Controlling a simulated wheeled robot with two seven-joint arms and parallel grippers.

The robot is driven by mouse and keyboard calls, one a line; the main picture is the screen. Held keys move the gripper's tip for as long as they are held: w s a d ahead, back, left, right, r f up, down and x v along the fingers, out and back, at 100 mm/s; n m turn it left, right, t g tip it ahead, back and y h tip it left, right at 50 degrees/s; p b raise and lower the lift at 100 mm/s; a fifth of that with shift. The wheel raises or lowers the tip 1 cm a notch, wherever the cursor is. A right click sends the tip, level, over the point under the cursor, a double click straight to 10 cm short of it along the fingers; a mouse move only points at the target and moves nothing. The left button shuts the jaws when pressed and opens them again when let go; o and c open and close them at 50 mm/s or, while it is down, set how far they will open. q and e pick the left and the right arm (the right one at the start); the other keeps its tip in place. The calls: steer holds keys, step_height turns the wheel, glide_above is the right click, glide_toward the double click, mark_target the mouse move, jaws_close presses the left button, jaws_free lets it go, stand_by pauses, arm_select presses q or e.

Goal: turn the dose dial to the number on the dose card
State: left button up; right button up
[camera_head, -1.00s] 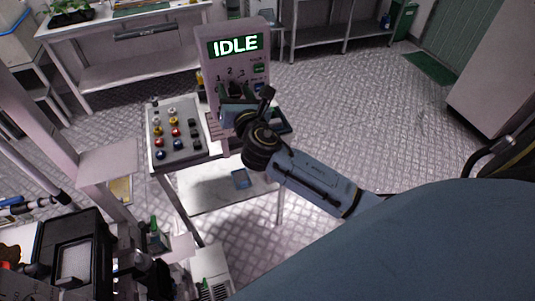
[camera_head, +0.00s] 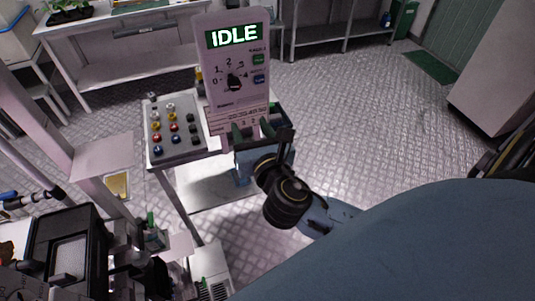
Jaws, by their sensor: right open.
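The dose dial (camera_head: 234,81) is a dark knob on an upright pale panel (camera_head: 213,60), with 0, 1, 2 and 3 printed around it. Its exact pointer setting is too small to tell. The screen (camera_head: 233,36) above it reads IDLE. A pale printed strip (camera_head: 240,119) along the panel's foot may be the dose card; its print is unreadable. My right gripper (camera_head: 252,130) is open and empty, in front of and below the dial, apart from it. Green-tipped parts (camera_head: 150,222) at the lower left may be my left gripper; I cannot tell its state.
A grey tray (camera_head: 150,133) of coloured knobs lies left of the panel on the same small cart. The cart has a lower shelf (camera_head: 205,197). Benches (camera_head: 140,70) stand behind at the left. The floor (camera_head: 380,120) to the right is clear.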

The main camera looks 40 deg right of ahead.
step_height(320, 180, down, 32)
steer(key=s+d+m+g+y+b, duration=0.1)
steer(key=s+d+m+g+b, duration=0.1)
steer(key=m+g+b, duration=0.4)
steer(key=shift+d+f+m+y+b, duration=0.25)
steer(key=shift+m+b, duration=0.25)
steer(key=shift+m, duration=0.3)
steer(key=shift+s, duration=0.1)
steer(key=s+d+f+m+g+y+b, duration=0.1)
steer(key=s+f+m+g+b, duration=0.15)
steer(key=s+f+m, duration=0.6)
steer(key=s+f+m+g+b, duration=0.1)
steer(key=s+f+g, duration=0.3)
steer(key=f, duration=0.9)
steer(key=s+a+f+m+g+y+b, duration=0.1)
steer(key=s+f+m, duration=0.5)
steer(key=s, duration=0.6)
steer(key=s+a+f+m+g+b, duration=0.1)
steer(key=s+f+m, duration=0.5)
steer(key=s, duration=0.6)
step_height(320, 180, down, 2)
steer(key=shift+f+g+y+b, duration=0.1)
steer(key=shift+g+y+b, duration=0.25)
steer(key=shift+g+b, duration=0.4)
